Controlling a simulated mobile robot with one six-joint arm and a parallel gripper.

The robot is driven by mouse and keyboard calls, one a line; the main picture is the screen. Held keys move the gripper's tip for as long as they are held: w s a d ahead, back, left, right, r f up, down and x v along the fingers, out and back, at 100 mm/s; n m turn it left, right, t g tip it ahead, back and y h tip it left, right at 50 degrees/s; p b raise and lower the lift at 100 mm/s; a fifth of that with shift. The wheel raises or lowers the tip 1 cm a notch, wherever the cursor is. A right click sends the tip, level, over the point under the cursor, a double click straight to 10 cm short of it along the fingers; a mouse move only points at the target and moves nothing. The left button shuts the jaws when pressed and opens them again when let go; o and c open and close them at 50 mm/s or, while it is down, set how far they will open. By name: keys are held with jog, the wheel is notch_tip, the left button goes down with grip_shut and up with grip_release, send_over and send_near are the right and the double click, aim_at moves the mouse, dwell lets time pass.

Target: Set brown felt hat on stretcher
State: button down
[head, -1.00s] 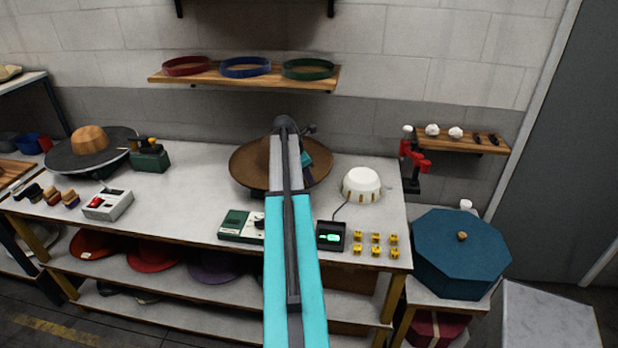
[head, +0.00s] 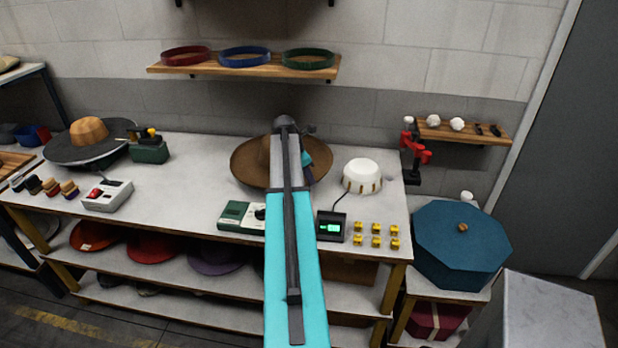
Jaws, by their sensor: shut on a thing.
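The brown felt hat (head: 246,165), with a wide round brim, is in the middle of the head view, above the back part of the bench. My arm crosses in front of it and hides the middle of its crown and brim. Only a small teal and dark part of my gripper (head: 307,160) shows at the crown's right side. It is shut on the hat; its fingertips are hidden. A white dome with gold slots round its base (head: 362,174), which looks like the stretcher, stands on the bench just right of the hat, bare on top.
A black box with a green display (head: 331,227) and several small yellow pieces (head: 376,236) lie in front of the dome. A green device (head: 241,215) is front left. A red clamp (head: 413,152) stands right.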

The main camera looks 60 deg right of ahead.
jog(key=shift+f, duration=0.75)
dwell(0.8)
jog(key=c, duration=1.8)
grip_release()
jog(key=shift+c, duration=0.2)
jog(key=shift+r, duration=0.1)
jog(key=b+v, duration=0.4)
jog(key=v, duration=0.9)
jog(key=shift+r, duration=0.3)
jog(key=shift+w+a, duration=0.1)
jog(key=shift+a, duration=0.05)
